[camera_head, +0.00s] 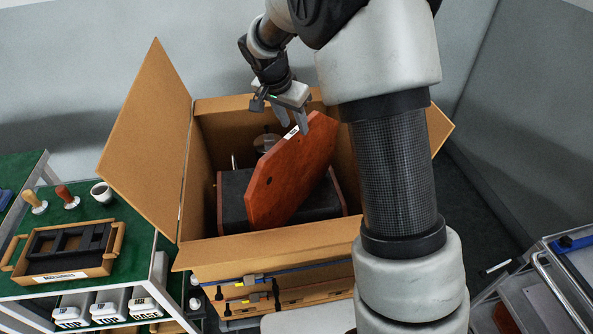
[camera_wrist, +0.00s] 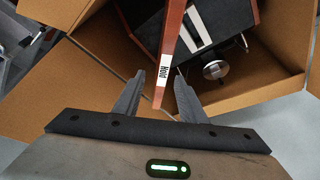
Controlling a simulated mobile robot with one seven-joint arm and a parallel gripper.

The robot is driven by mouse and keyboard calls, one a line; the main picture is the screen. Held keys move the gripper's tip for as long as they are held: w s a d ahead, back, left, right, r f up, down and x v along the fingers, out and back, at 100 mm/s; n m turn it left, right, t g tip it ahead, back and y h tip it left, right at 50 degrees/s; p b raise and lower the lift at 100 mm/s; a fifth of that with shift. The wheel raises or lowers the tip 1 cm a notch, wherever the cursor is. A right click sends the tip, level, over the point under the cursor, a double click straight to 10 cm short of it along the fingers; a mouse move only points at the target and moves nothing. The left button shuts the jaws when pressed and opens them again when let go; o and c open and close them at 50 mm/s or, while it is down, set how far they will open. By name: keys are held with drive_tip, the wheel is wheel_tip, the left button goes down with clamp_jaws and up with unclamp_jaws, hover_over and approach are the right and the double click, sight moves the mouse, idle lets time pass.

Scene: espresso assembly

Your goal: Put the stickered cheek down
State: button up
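The stickered cheek (camera_head: 290,175) is a flat reddish-brown wooden panel with a white label near its upper edge. It leans tilted inside the open cardboard box (camera_head: 150,150), across the dark espresso machine body (camera_head: 235,195). My gripper (camera_head: 292,124) is over the box at the cheek's upper edge. In the wrist view the cheek (camera_wrist: 171,35) shows edge-on, its near end between the two fingers of my gripper (camera_wrist: 159,76). A gap shows between the left finger and the cheek; the right finger is close to it, and contact is unclear. The cheek's lower contact is partly hidden.
The box flaps stand open around the machine. A grey cart (camera_head: 545,285) stands at lower right. My arm hides the box's right side.

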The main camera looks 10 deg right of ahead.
sight(300, 141)
drive_tip(key=x, duration=0.5)
drive_tip(key=shift+f, duration=0.3)
drive_tip(key=x, duration=0.2)
drive_tip(key=p+x, duration=0.1)
drive_tip(key=x, duration=0.1)
drive_tip(key=shift+w+d+f, duration=0.1)
drive_tip(key=shift+w+f, duration=0.05)
drive_tip(key=shift+w, duration=0.3)
drive_tip(key=shift+w+f+p, duration=0.1)
drive_tip(key=shift+f+p, duration=0.2)
drive_tip(key=shift+f+b, duration=0.2)
drive_tip(key=shift+b, duration=0.45)
clamp_jaws()
idle(0.9)
drive_tip(key=shift+r, duration=0.1)
